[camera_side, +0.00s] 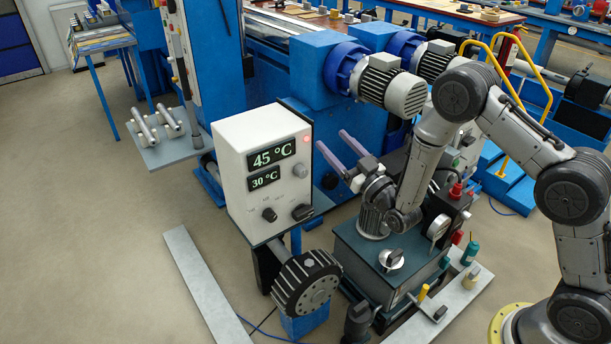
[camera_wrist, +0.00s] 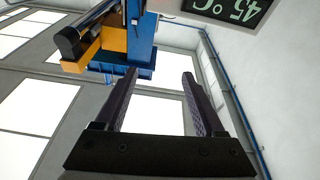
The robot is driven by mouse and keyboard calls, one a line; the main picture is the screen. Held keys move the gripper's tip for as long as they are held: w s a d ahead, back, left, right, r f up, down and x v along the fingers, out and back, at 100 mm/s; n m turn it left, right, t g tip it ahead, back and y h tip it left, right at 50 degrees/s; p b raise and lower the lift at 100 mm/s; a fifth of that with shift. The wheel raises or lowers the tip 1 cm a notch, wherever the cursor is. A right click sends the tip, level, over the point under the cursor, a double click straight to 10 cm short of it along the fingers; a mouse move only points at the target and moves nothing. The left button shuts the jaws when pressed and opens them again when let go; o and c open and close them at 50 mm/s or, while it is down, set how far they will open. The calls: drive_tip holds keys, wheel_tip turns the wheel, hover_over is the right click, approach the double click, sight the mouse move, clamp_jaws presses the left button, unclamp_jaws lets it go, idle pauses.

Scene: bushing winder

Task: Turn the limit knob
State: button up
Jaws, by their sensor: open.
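A white control box (camera_side: 238,165) stands left of centre in the side view. Its upper display (camera_side: 272,153) reads 45 °C and its lower display (camera_side: 264,179) reads 30 °C. Two dark knobs sit below them, a left knob (camera_side: 269,214) and a right knob (camera_side: 302,212). Their labels are too small to read, so I cannot tell which is the limit knob. My gripper (camera_side: 330,139) is open and empty, right of the box and above knob height. In the wrist view my fingers (camera_wrist: 159,75) are apart, and the upper display (camera_wrist: 228,8) shows upside down at the top right.
A red lamp (camera_side: 306,138) is lit on the box. A ribbed black wheel (camera_side: 306,284) stands below it. A dark green cabinet (camera_side: 370,262) with a knob and gauge stands below my arm. Blue machinery (camera_side: 285,85) with motors is behind. Floor to the left is mostly clear.

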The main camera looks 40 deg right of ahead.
sight(304, 174)
wheel_tip(304, 174, down, 15)
drive_tip(key=s+g, duration=0.3)
drive_tip(key=shift+y, duration=0.3)
drive_tip(key=w, duration=0.9)
drive_tip(key=w+a, duration=0.1)
drive_tip(key=w, duration=0.3)
drive_tip(key=shift+w+f, duration=0.15)
drive_tip(key=shift+w, duration=0.25)
clamp_jaws()
